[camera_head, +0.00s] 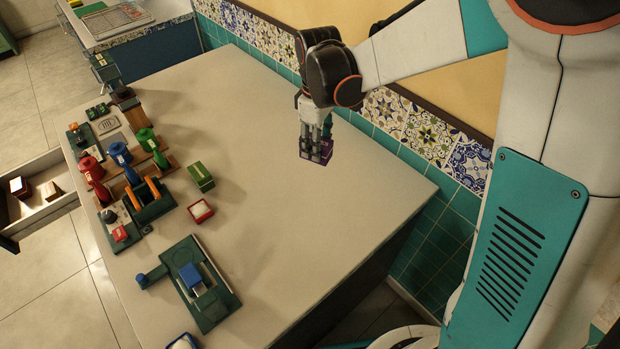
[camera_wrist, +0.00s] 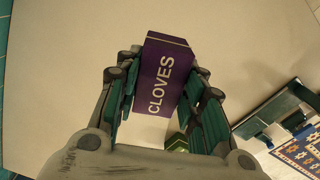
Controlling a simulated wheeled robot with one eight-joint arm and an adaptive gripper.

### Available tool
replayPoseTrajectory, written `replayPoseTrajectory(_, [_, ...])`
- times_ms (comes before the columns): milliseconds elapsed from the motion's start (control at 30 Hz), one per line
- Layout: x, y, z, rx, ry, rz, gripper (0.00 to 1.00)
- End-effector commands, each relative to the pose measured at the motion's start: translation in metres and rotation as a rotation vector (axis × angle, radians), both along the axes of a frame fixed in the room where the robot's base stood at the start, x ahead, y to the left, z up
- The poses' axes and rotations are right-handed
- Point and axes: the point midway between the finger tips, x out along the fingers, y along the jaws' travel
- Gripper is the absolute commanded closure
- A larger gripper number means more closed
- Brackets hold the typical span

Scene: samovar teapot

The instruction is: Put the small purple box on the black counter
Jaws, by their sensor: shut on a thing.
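The small purple box (camera_head: 325,147) is in my gripper (camera_head: 316,148), over the far right part of a pale-topped counter (camera_head: 285,225). In the wrist view the box (camera_wrist: 166,68) stands between the green finger pads, and its label reads "CLOVES". My gripper (camera_wrist: 160,98) is shut on it from both sides. I cannot tell whether the box touches the surface below. The counter has a dark side (camera_head: 352,292) facing the lower right. I see no surface that is clearly a black countertop.
Several red, blue and green devices (camera_head: 118,152) crowd the counter's left side. A green box (camera_head: 201,177), a red tray (camera_head: 201,211) and a dark green device (camera_head: 204,290) stand nearer the middle. A tiled wall (camera_head: 430,130) runs behind. An open drawer (camera_head: 38,218) sticks out at left.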

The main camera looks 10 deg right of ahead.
Motion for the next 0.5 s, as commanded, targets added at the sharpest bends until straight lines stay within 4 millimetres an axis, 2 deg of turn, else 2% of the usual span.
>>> replayPoseTrajectory(33, [0.0, 0.0, -0.017, 0.0, 0.0, 0.0, 0.88])
replayPoseTrajectory(300, [0.0, 0.0, -0.078, 0.0, 0.0, -0.001, 0.88])
replayPoseTrajectory(500, [0.0, 0.0, -0.097, 0.0, 0.0, -0.001, 0.88])
